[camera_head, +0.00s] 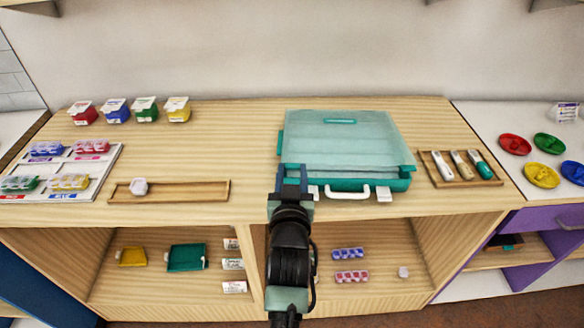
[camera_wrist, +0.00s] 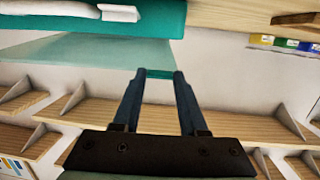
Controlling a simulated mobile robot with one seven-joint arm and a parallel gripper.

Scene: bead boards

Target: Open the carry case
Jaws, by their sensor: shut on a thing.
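The carry case (camera_head: 365,184) lies flat on the wooden counter, with a teal base, a pale see-through lid (camera_head: 345,140) and a white front handle (camera_head: 347,192). White latches (camera_head: 384,196) hang at its front. My gripper (camera_head: 291,172) is at the case's front left corner. In the wrist view my gripper (camera_wrist: 160,74) is shut on a small teal tab at the lid's edge. The lid (camera_wrist: 90,55) and teal base (camera_wrist: 160,20) also show there, with the lid seeming slightly apart from the base. The case's inside is only dimly visible.
A wooden tray (camera_head: 222,190) with a white piece is at the left, and another tray (camera_head: 440,181) with pens is right of the case. Several coloured tubs (camera_head: 145,109) stand at the back left. Open shelves (camera_head: 200,295) lie below. Counter between the tubs and case is clear.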

